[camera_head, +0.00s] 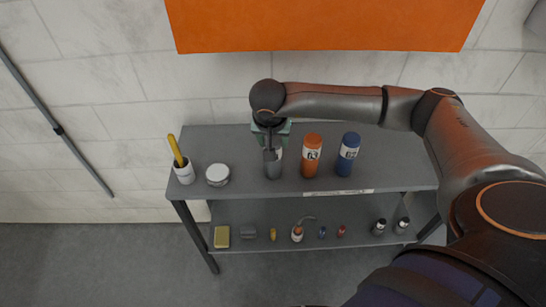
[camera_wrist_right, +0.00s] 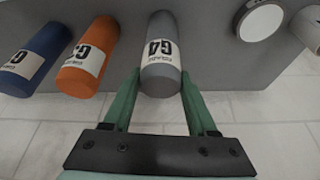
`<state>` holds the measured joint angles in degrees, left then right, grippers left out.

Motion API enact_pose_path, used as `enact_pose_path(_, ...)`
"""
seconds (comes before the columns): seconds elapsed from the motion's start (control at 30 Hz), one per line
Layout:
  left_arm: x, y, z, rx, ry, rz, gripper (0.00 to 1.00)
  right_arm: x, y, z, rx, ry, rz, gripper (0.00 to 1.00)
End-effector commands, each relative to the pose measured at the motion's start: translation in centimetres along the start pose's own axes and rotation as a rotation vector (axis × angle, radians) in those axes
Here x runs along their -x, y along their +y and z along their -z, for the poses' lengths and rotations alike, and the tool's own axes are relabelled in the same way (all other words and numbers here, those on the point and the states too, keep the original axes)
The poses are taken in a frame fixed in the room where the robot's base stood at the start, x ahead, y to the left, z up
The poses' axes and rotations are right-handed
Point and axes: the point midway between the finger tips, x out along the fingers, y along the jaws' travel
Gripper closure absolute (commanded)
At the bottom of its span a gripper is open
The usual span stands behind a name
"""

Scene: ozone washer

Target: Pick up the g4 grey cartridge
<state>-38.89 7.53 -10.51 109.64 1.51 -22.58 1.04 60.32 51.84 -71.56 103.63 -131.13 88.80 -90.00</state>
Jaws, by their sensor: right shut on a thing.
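The grey cartridge (camera_head: 272,167) stands upright on the top shelf, left of the orange cartridge. It also shows in the right wrist view (camera_wrist_right: 160,35), with a white G4 label. My right gripper (camera_head: 270,140) reaches down over it from the wall side and hides its upper part. In the right wrist view, the green fingers (camera_wrist_right: 160,85) lie on either side of the cartridge's near end, shut on it. The cartridge appears to be still on the shelf. My left gripper is not in view.
An orange cartridge (camera_head: 311,160) and a blue cartridge (camera_head: 347,160) stand just to the right. A round white tin (camera_head: 217,174) and a white cup (camera_head: 184,173) with a yellow handle stand to the left. Small items line the lower shelf (camera_head: 270,212). The wall is close behind.

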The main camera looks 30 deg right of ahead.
Motion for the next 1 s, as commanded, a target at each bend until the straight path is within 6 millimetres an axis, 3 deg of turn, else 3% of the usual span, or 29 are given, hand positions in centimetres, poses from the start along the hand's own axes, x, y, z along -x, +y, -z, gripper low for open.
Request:
enact_pose_path(0.03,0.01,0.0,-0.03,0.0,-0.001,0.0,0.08,0.02,-0.01,0.02,0.0,0.0,0.0,0.64)
enact_pose_path(0.37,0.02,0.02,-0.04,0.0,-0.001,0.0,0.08,0.03,-0.01,0.03,0.0,0.001,0.0,1.0)
enact_pose_path(1.0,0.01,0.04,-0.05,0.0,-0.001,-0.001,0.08,0.19,-0.04,0.15,-0.001,0.002,0.002,1.0)
